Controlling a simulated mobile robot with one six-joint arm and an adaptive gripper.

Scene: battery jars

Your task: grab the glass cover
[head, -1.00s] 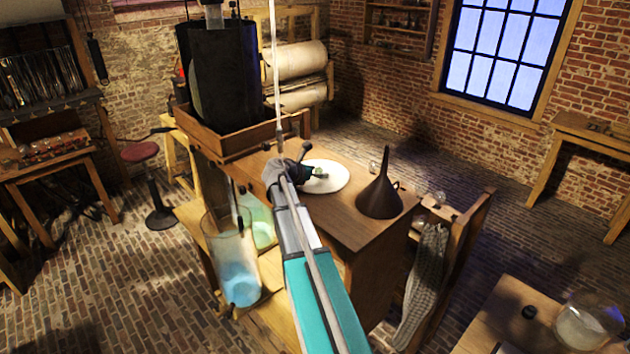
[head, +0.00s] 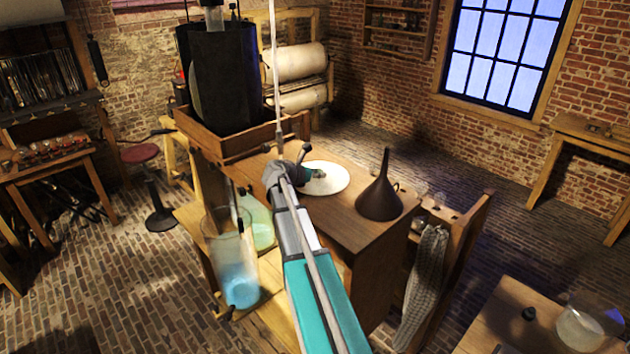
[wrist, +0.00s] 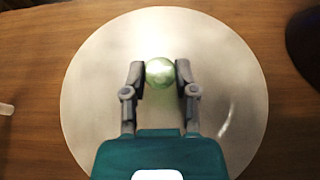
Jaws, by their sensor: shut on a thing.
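The glass cover (head: 335,180) is a pale round disc at the wooden cabinet top. In the wrist view the cover (wrist: 100,85) fills the middle, with a round greenish glass knob (wrist: 160,74) at its centre. My gripper (wrist: 160,79) has one finger on each side of the knob and is shut on it. In the head view my gripper (head: 312,175) reaches over the disc's left part, and its fingers partly hide the knob. I cannot tell any gap between the disc and the wood.
A dark funnel (head: 379,195) stands right of the cover on the cabinet top (head: 345,223). A wooden tray (head: 215,148) with a tall dark block (head: 235,85) is behind left. Glass jars (head: 236,265) with bluish liquid stand below left. A grey cloth (head: 423,285) hangs at right.

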